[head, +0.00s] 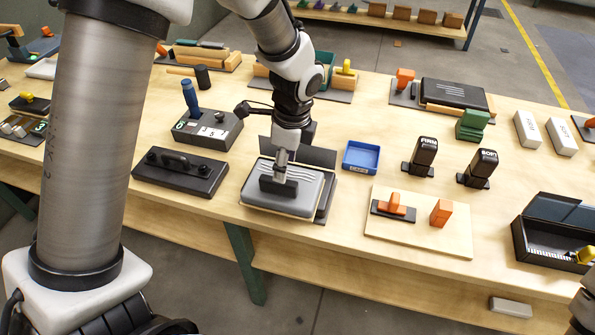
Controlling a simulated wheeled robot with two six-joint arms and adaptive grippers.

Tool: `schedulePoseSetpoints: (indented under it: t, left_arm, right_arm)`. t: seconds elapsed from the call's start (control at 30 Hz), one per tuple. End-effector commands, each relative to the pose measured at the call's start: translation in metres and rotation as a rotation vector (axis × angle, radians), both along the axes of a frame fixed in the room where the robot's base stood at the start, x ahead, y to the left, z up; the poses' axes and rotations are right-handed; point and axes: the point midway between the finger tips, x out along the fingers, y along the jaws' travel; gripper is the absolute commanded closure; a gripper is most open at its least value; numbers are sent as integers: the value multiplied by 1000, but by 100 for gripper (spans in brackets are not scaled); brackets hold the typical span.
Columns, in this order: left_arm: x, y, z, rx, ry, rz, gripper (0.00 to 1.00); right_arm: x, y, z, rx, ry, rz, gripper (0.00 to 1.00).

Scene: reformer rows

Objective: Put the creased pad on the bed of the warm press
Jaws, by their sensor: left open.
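A light grey pad with wavy crease lines (307,190) lies flat on a dark base (326,204) near the table's front edge, with a dark upright panel (312,156) behind it. My left gripper (279,183) points down at the middle of the pad. It is open, and its dark fingertips are at or just above the pad; contact cannot be told. They hide part of the pad. I cannot tell for sure which thing is the warm press; a black-lidded unit with pale lines (456,92) stands at the back right. My right gripper is out of view.
A black plate with a handle (180,172) and a grey box with a blue knob (207,133) stand left of the pad. A blue tray (361,157), two black stamps (424,155) and a board with orange pieces (418,235) stand to the right. Bare table lies between them.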

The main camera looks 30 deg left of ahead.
Motion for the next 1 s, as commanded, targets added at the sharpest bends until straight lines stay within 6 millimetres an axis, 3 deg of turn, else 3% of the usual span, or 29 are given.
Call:
schedulePoseSetpoints:
  t: [0.07, 0.27, 0.53, 0.77, 0.93, 1.0]
  left_arm:
    - [1, 1, -1, 1, -3, -1, 46]
    - [-1, 5, -27, -1, -2, 0, 46]
    - [-2, 14, -71, -1, -2, 0, 46]
    - [-2, 14, -74, -1, -6, 1, 46]
    - [-2, 14, -74, -1, -5, 2, 100]
    - [-2, 14, -74, -1, -5, 2, 100]
  right_arm:
    - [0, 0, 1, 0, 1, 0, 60]
    - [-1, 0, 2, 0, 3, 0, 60]
    - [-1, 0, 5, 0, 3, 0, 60]
    - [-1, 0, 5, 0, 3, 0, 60]
    - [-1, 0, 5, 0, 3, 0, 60]
    - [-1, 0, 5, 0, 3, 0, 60]
